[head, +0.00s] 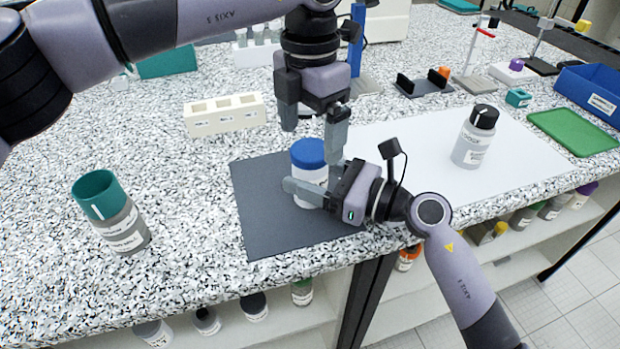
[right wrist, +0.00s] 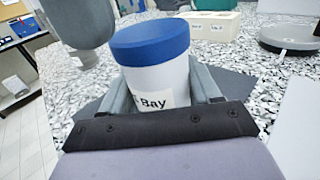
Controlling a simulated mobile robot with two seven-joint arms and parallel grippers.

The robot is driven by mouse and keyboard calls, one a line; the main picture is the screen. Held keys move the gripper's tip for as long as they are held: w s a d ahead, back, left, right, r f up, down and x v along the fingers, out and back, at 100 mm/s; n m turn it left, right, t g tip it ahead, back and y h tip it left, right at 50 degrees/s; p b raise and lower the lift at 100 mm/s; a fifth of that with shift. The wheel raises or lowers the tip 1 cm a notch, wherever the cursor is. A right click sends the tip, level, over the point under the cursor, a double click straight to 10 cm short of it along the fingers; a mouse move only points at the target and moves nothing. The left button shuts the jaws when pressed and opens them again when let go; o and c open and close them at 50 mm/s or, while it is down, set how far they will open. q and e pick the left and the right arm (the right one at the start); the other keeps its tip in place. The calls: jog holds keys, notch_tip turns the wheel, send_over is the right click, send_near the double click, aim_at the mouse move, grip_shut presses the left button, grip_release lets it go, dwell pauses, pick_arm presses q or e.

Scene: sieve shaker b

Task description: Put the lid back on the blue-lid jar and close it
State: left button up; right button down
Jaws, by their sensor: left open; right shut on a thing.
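The white jar with a blue lid (head: 309,153) stands upright on the dark grey mat (head: 262,225). The lid sits on top of the jar and looks level in the right wrist view (right wrist: 149,40); whether it is screwed tight I cannot tell. My right gripper (head: 312,184) is shut around the jar's body from the right, below the lid, and its fingers flank the jar in the right wrist view (right wrist: 167,85). My left gripper (head: 313,132) points down, open, just above and around the lid's height; contact with the lid is not clear.
A teal-topped jar (head: 112,213) stands left of the mat. A black-capped jar (head: 475,137) stands on the white sheet (head: 525,150) at right. A cream block with wells (head: 225,114) is behind. The counter's front edge is close to the mat.

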aim_at(326, 180)
pick_arm(q)
notch_tip(326, 180, up, 9)
dwell(0.3)
pick_arm(e)
jog(key=shift+c, duration=0.8)
grip_release()
jog(key=shift+d, duration=0.1)
jog(key=b+v, duration=0.1)
jog(key=v, duration=0.5)
jog(key=shift+s+d+f, duration=0.1)
pick_arm(q)
jog(key=shift+f, duration=0.65)
pick_arm(e)
jog(key=shift+s+d, duration=0.2)
jog(key=shift+d, duration=0.15)
